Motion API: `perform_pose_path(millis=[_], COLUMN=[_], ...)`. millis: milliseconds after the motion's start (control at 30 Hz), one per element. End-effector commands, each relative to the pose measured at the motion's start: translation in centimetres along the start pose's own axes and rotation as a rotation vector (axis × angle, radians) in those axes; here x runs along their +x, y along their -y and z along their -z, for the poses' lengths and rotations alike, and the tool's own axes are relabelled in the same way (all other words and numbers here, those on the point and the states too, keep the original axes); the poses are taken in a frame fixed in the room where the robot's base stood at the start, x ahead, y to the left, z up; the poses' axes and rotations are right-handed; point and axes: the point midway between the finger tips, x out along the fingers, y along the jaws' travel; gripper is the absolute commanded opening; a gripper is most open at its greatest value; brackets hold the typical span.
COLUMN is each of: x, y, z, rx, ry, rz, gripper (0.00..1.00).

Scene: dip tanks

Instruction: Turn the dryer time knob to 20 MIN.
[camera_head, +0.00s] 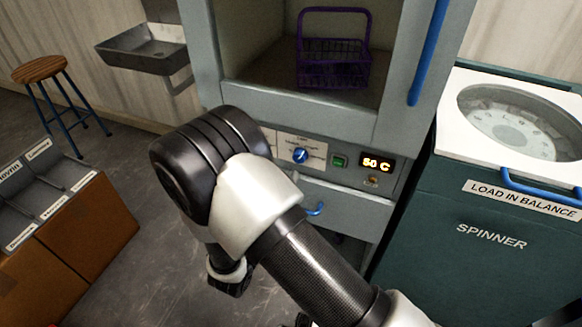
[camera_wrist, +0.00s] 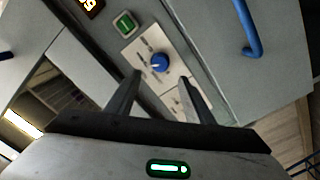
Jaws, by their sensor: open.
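The dryer's control panel in the head view has a blue knob (camera_head: 300,155) on a pale plate with small print I cannot read. The same blue knob (camera_wrist: 160,62) shows in the wrist view, beyond and between my fingertips. A second pale plate (camera_wrist: 181,101) lies beside it, partly covered by my finger; in the head view my arm hides most of that side. I cannot tell which plate is for time, or the knob's setting. My gripper (camera_wrist: 161,80) is open and empty, facing the panel, apart from the knob. The head view does not show its fingers clearly.
A green switch (camera_head: 339,161) and a lit temperature display (camera_head: 376,163) sit right of the knob. A blue drawer handle (camera_head: 316,209) is below, a blue door handle (camera_head: 428,52) above right. A purple basket (camera_head: 333,62) stands inside the dryer. The spinner (camera_head: 490,237) stands at right.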

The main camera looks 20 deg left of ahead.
Motion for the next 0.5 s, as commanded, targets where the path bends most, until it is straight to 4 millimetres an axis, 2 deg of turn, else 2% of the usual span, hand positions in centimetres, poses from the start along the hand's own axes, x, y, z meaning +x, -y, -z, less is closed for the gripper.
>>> perform_pose_path(millis=[33, 200, 333, 500], x=[-1.4, -5.1, -7.1, -8.3], y=[0.0, 0.0, 0.0, 0.0], z=[0.1, 0.1, 0.1, 0.0], rx=[-0.002, 0.0, -0.001, -0.001], ry=[-0.001, -0.002, -0.001, 0.0], rz=[0.004, 0.003, 0.002, 0.0], gripper=[0.48, 0.48, 0.48, 0.48])
